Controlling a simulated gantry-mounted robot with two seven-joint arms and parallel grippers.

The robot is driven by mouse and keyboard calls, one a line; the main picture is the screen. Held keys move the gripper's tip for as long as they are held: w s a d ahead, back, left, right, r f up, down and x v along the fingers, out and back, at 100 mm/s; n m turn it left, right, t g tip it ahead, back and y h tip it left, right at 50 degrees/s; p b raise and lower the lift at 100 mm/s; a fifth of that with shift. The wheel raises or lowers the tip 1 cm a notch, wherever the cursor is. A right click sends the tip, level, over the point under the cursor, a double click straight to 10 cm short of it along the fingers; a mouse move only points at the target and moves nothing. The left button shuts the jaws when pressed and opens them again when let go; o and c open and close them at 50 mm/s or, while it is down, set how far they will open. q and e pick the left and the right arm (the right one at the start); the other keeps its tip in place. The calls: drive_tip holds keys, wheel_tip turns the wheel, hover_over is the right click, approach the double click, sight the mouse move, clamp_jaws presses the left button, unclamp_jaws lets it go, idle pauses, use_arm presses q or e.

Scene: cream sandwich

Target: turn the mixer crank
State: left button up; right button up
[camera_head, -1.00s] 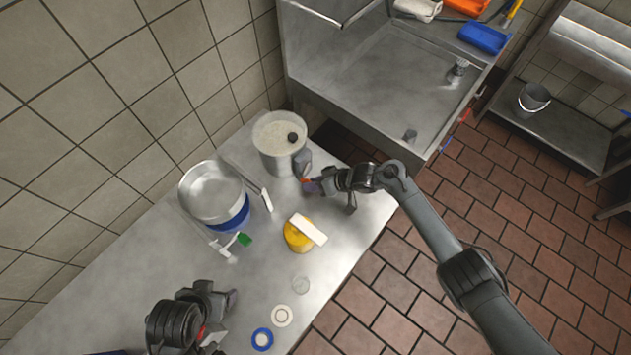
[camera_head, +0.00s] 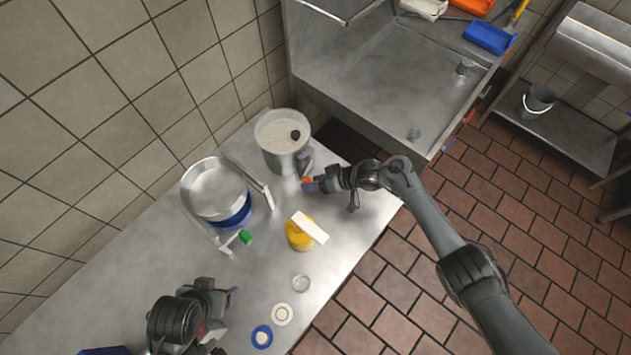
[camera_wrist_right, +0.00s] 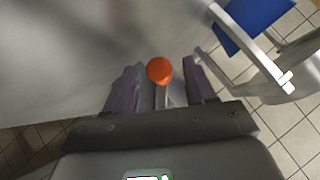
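The mixer (camera_head: 281,160) looks like the steel drum with a pale, grainy top and a dark knob, at the back of the steel table. A grey part is on its right side, with an orange crank knob (camera_head: 307,180) below it. The orange knob (camera_wrist_right: 160,70) also shows on a grey stem in the right wrist view. My right gripper (camera_head: 311,186) is at the knob. In the right wrist view its two purple fingers (camera_wrist_right: 163,88) stand apart on either side of the knob and stem, with a gap at the right finger. My left gripper (camera_head: 232,296) is over the near table; its fingertips are unclear.
A steel bowl on a blue base (camera_head: 236,222) stands left of the mixer. A yellow container (camera_head: 297,238) with a white block on it stands in front. Small round items, including a blue ring (camera_head: 262,337), lie nearer. A steel sink (camera_head: 390,85) is behind right.

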drive_tip(key=p+v, duration=0.3)
drive_tip(key=v, duration=0.8)
drive_tip(key=shift+f, duration=0.1)
